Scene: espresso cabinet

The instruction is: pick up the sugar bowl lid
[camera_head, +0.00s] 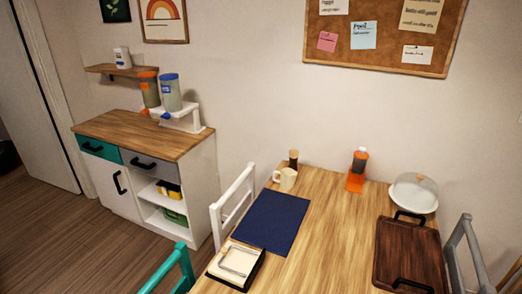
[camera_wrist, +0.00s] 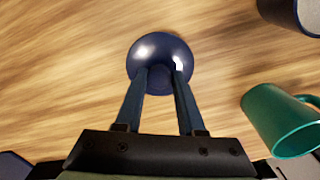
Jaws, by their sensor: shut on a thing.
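The sugar bowl lid (camera_wrist: 160,50) is a round, glossy dark blue dome in the wrist view, at the top centre above a wood surface. My gripper (camera_wrist: 162,80) has its two fingers closed in on the lid's near middle, and it is shut on the lid. The fingers hide the part they grip. I cannot tell whether the lid is clear of what lies under it. Neither the lid nor my gripper shows in the head view.
The head view shows a table with a navy mat (camera_head: 268,222) and a brown tray (camera_head: 408,250).

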